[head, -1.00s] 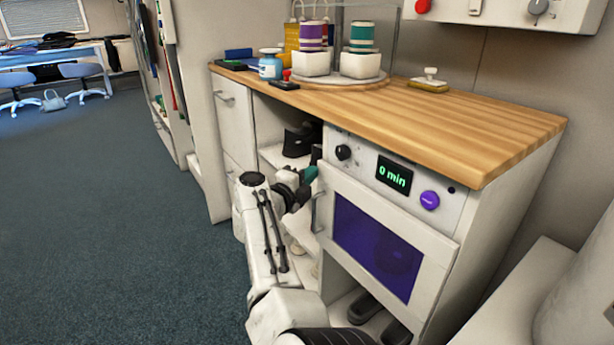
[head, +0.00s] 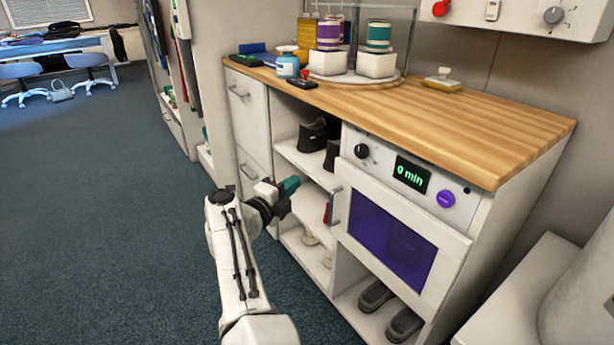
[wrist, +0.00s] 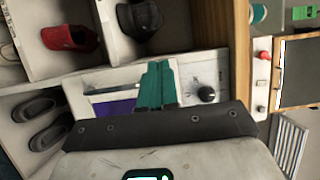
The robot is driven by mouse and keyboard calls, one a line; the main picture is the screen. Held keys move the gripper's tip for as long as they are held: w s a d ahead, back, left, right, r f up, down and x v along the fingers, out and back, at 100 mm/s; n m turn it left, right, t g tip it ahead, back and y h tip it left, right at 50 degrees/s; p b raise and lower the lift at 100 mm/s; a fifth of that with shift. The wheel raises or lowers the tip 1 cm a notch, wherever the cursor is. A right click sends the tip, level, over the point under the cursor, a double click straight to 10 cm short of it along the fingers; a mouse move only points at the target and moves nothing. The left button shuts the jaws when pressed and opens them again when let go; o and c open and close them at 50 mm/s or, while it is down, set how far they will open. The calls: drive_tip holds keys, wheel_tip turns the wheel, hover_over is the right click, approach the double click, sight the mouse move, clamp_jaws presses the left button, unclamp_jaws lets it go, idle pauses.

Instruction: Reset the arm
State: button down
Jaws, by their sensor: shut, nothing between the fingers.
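My gripper (head: 290,186) has teal fingers. In the head view it is in front of the open shelves, just left of the oven (head: 395,230) and its door handle (head: 335,207). The fingers are together and hold nothing. In the wrist view my gripper (wrist: 158,65) shows its teal fingers side by side, with the oven front and its black knob (wrist: 206,94) beyond them. My arm (head: 235,260) reaches up from the bottom of the head view. The oven door looks shut, and its display (head: 411,174) reads 0 min.
Shelves hold black caps (head: 312,135), a red cap (wrist: 68,36) and dark slippers (head: 376,297). The wooden counter (head: 450,115) bears a blue jar (head: 288,66) and spools (head: 328,35). A drawer unit (head: 248,130) stands left of the shelves. Carpeted floor (head: 90,200) lies open at left.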

drive_tip(key=w+d+n+t+y, duration=0.1)
drive_tip(key=d+n+t+y, duration=0.45)
drive_tip(key=d+n, duration=0.35)
drive_tip(key=s+d+f+n+g+y, duration=0.2)
drive_tip(key=s+d+f+n+y, duration=0.3)
drive_tip(key=s+f+n+y, duration=0.5)
drive_tip(key=s+d+f+n+g+h, duration=0.2)
drive_tip(key=s+d+f+g, duration=0.3)
drive_tip(key=s, duration=1.1)
drive_tip(key=s+d+f+n+g+h+p, duration=0.15)
drive_tip(key=s+d+f+g, duration=0.35)
drive_tip(key=s, duration=1)
drive_tip(key=s+d+f+n+g+h, duration=0.1)
drive_tip(key=s+f+n+g, duration=0.2)
drive_tip(key=s+g, duration=0.85)
drive_tip(key=s+r+t+p, duration=0.2)
drive_tip(key=r+p, duration=1.2)
drive_tip(key=s+r+t+p, duration=0.2)
drive_tip(key=r+p, duration=1.3)
drive_tip(key=shift+d+t, duration=0.15)
drive_tip(key=shift+t, duration=0.25)
drive_tip(key=c, duration=1.8)
unclamp_jaws()
drive_tip(key=shift+c, duration=0.2)
